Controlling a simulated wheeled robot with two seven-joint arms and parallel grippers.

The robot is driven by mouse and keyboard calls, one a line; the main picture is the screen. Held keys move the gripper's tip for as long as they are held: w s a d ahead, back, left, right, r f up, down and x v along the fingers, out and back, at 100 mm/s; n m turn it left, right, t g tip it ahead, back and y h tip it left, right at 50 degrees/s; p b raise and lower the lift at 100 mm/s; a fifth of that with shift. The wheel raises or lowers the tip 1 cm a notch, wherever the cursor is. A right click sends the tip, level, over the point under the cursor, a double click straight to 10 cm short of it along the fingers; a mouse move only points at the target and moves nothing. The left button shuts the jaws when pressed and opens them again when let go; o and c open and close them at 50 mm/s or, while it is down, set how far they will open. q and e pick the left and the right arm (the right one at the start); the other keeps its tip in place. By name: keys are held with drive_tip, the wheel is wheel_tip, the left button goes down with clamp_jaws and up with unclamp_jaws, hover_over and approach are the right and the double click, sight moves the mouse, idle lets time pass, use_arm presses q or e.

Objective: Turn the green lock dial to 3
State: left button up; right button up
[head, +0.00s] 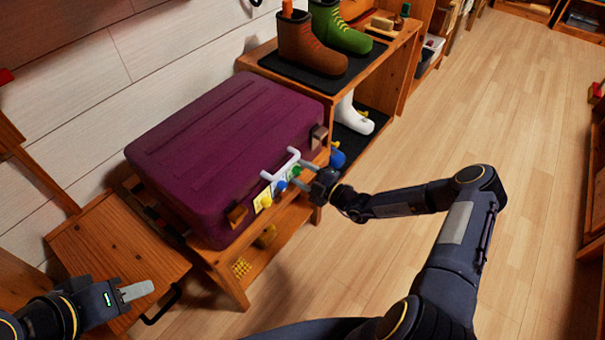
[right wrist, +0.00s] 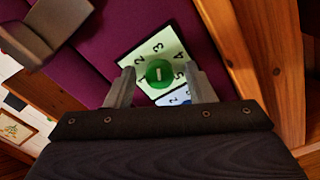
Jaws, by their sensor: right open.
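The green lock dial (right wrist: 159,74) sits on a pale green plate (right wrist: 133,62) with printed digits, on a purple suitcase (head: 225,150). In the right wrist view its short white mark runs roughly up and down, about in line with the 3 above it; which end points is unclear. The dial also shows small in the head view (head: 297,171). My right gripper (right wrist: 159,82) is open, one finger on each side of the dial; contact is unclear. Blue (head: 281,186) and yellow (head: 266,200) dials sit beside it. My left gripper (head: 135,290) is far from the suitcase, its jaw gap unclear.
The suitcase lies on a wooden bench (head: 229,279). A pale handle (head: 280,164) sticks out close to the dials. A shelf with brown (head: 312,47) and green (head: 340,27) boots stands behind. The wooden floor (head: 440,130) at the right is clear.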

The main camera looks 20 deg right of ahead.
drive_tip(key=v, duration=0.7)
drive_tip(key=shift+s+d+p, duration=0.25)
drive_tip(key=shift+s+p, duration=0.1)
drive_tip(key=shift+p, duration=0.05)
